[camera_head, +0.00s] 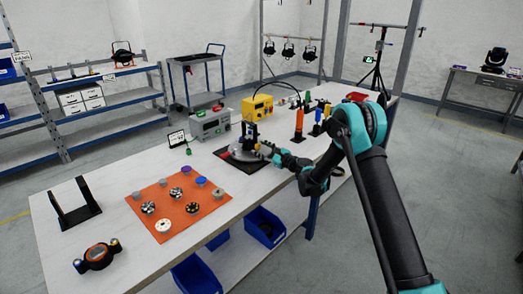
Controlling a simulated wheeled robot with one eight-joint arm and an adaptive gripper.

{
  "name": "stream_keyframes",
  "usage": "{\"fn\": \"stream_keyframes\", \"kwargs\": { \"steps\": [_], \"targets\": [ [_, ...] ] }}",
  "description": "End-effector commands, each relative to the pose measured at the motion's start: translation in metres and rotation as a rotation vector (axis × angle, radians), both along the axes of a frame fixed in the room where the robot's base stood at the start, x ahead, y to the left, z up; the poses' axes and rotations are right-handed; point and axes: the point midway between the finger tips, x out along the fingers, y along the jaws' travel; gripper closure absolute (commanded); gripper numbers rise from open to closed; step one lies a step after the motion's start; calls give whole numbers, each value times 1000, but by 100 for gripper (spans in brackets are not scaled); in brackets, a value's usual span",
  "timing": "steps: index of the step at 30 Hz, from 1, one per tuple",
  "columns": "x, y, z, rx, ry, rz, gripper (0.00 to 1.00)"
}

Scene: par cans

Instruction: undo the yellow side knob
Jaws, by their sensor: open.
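My gripper (264,149) is small in the view, at the end of my arm. It is open, close to the right side of a grey round fixture (240,153) on a black mat, with a dark upright part. A small yellowish spot shows where the gripper meets the fixture. I cannot tell whether it is the yellow side knob or part of the gripper, nor whether the gripper touches anything. The fingertips are too small to make out clearly.
The white table (110,210) bears an orange mat (178,212) with several knobs and round parts, a black bracket (74,203) and a black-orange device (97,257). Grey (210,122) and yellow (257,107) boxes stand behind the fixture. Coloured upright tools stand to its right. Blue bins sit below.

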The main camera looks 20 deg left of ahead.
Motion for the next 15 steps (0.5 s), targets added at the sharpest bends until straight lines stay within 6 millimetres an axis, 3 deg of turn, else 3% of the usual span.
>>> {"fn": "stream_keyframes", "kwargs": {
  "steps": [7, 15],
  "targets": [
    [-3, -10, 0, 0, 0, -1, 52],
    [-23, -57, 0, 0, 0, -3, 52]
  ]
}}
